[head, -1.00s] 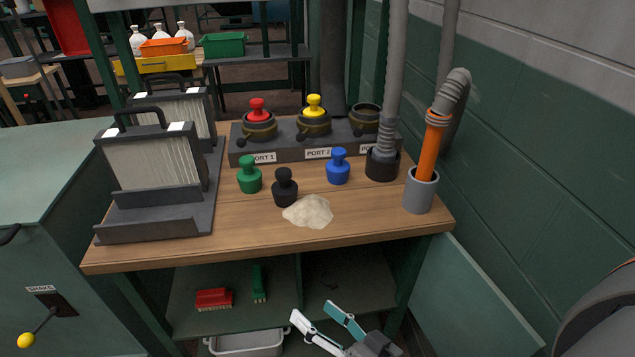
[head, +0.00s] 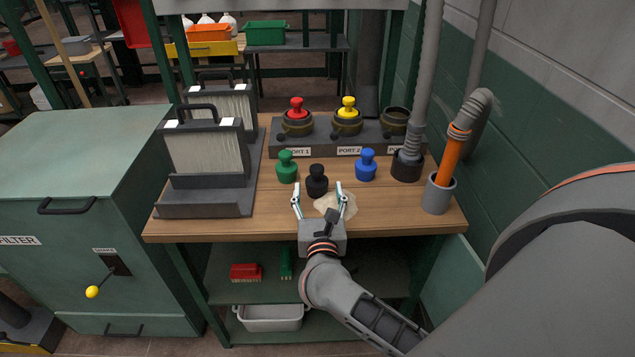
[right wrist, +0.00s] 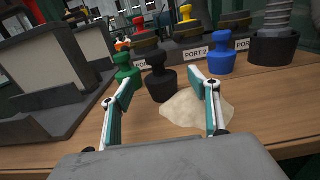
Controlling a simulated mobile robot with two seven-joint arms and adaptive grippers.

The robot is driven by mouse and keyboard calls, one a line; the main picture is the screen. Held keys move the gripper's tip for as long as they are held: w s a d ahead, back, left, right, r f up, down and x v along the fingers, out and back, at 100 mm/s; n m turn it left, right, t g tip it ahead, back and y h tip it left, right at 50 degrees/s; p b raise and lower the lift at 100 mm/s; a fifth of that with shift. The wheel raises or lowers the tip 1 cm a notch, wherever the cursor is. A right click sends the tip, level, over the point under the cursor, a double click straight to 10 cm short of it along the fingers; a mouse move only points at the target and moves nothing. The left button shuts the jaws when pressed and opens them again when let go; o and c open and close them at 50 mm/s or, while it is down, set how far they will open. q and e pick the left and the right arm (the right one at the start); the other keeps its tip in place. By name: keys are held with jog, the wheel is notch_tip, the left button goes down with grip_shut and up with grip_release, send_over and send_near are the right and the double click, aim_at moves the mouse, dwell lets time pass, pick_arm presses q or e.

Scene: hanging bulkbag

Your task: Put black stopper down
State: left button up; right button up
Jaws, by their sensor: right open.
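The black stopper (head: 317,181) stands upright on the wooden bench top (head: 250,222), between the green stopper (head: 287,167) and the blue stopper (head: 366,165). My right gripper (head: 318,192) is open, its two fingers spread just in front of the black stopper. In the right wrist view the black stopper (right wrist: 160,77) shows beyond and between the open fingertips, and nothing is held. A pale powder heap (head: 336,204) lies right of the black stopper, partly behind the right finger. My left gripper is not in view.
A port block (head: 330,146) at the back holds a red stopper (head: 297,106) in port 1 and a yellow stopper (head: 347,106) in port 2. Filter panels (head: 205,150) stand at left. A grey cup (head: 438,195) with an orange-handled nozzle stands at right.

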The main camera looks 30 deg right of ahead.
aim_at(317, 181)
jog(key=shift+x, duration=2.75)
jog(key=shift+r, duration=0.1)
jog(key=c, duration=1.3)
